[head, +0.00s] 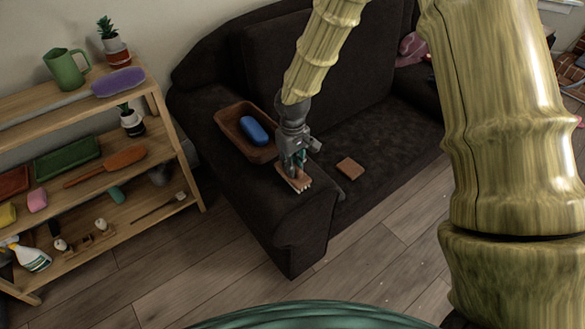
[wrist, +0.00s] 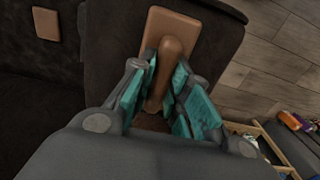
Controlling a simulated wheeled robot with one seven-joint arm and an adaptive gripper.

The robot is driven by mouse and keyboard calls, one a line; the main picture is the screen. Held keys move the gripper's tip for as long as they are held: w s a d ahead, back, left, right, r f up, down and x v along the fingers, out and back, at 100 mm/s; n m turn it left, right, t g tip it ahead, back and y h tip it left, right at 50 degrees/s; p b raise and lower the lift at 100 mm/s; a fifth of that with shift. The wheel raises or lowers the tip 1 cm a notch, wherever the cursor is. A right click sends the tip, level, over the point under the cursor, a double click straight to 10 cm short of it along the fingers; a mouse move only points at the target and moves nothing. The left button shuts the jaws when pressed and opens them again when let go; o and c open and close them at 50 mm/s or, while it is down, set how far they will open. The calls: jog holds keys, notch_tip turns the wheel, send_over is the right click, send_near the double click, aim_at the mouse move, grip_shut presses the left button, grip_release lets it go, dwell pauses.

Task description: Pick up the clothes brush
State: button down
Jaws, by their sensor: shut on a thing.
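The clothes brush (head: 298,182) is a brown wooden block with pale bristles, at the front of the sofa's left arm. In the wrist view the brush (wrist: 178,26) shows its flat wooden back and a rounded grip running down between my fingers. My gripper (head: 296,166) points down over the sofa arm and is shut on the brush's grip. The teal finger pads of my gripper (wrist: 165,72) lie on both sides of it. The near end of the brush is partly hidden by my gripper. I cannot tell whether the brush still touches the sofa arm.
A brown tray (head: 228,118) holding a blue oval object (head: 254,131) sits behind my gripper on the sofa arm. A small brown block (head: 350,168) lies on the dark seat. A wooden shelf (head: 171,131) with several items stands left. The floor (head: 384,248) in front is clear.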

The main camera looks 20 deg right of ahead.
notch_tip(320, 180, up, 2)
jog(key=shift+r, duration=0.2)
jog(key=s+a, duration=0.2)
jog(key=s, duration=0.6)
jog(key=s+a+r, duration=0.1)
jog(key=s, duration=0.6)
jog(key=shift+s+a+r+b, duration=0.15)
jog(key=shift+s+a+b, duration=0.15)
jog(key=shift+s+a, duration=0.05)
jog(key=c, duration=2.1)
grip_release()
grip_shut()
